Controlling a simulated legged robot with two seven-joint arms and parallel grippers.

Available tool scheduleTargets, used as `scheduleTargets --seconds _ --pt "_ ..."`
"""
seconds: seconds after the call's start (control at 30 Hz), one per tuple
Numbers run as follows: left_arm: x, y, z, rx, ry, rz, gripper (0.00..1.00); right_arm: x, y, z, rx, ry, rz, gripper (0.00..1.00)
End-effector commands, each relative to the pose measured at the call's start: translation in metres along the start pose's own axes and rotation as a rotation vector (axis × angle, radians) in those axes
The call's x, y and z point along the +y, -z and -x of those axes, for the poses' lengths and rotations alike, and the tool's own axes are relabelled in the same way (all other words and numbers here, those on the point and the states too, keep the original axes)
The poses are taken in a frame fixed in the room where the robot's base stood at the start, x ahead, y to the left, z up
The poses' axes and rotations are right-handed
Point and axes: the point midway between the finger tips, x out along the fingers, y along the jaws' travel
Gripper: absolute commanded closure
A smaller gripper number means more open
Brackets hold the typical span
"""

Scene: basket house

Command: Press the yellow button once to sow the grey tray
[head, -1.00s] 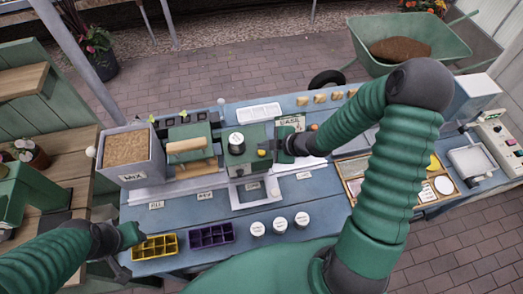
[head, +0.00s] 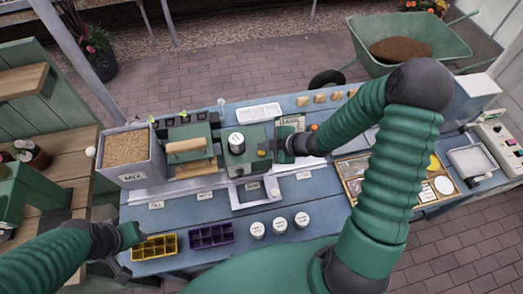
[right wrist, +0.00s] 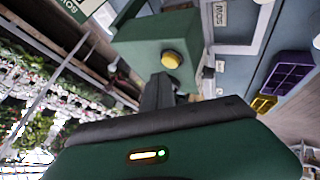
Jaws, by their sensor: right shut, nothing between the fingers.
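The yellow button (head: 262,153) is on the right side of a green box-shaped machine (head: 240,160) in the middle of the blue bench. In the right wrist view the round yellow button (right wrist: 172,59) shows clearly on the machine's green face. My right gripper (head: 273,147) is shut and empty, its tips close by the button; the right wrist view shows the fingers (right wrist: 160,86) just below it. I cannot tell whether they touch. My left gripper (head: 131,254) is low at the left near the yellow tray; its jaws are unclear. I cannot clearly make out a grey tray.
A yellow tray (head: 154,247) and a purple tray (head: 211,235) sit at the front edge, with several white-lidded jars to their right. A white frame (head: 237,197) lies before the machine. A soil-filled MIX bin (head: 130,176) stands left. A wooden tray (head: 350,184) lies right.

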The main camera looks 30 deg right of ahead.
Motion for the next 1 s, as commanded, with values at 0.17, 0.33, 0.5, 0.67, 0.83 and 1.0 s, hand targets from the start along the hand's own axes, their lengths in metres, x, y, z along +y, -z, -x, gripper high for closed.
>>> scheduleTargets --seconds 0.17,0.33,0.5,0.67,0.83,1.0 --pt "0.0000 -0.0006 -0.0027 0.000 0.000 0.000 0.64 -0.0020 -0.0013 -0.0022 0.000 0.000 0.000 1.00" --pt "0.0000 -0.0015 -0.0062 0.000 0.000 0.000 0.64 -0.0051 -0.0029 -0.0051 0.001 0.000 0.001 1.00" --pt "0.0000 -0.0012 -0.0053 0.000 0.000 0.000 0.64 -0.0046 -0.0027 -0.0044 0.000 0.000 0.000 1.00" --pt "0.0000 -0.0014 -0.0059 0.000 0.000 0.000 0.64 -0.0049 -0.0031 -0.0047 0.000 0.000 0.000 1.00" --pt "0.0000 -0.0018 -0.0077 0.000 0.000 0.000 0.64 -0.0060 -0.0043 -0.0064 0.000 0.000 0.000 1.00" --pt "0.0000 -0.0022 -0.0093 0.000 0.000 0.000 0.64 -0.0070 -0.0054 -0.0078 0.000 0.000 0.000 1.00"
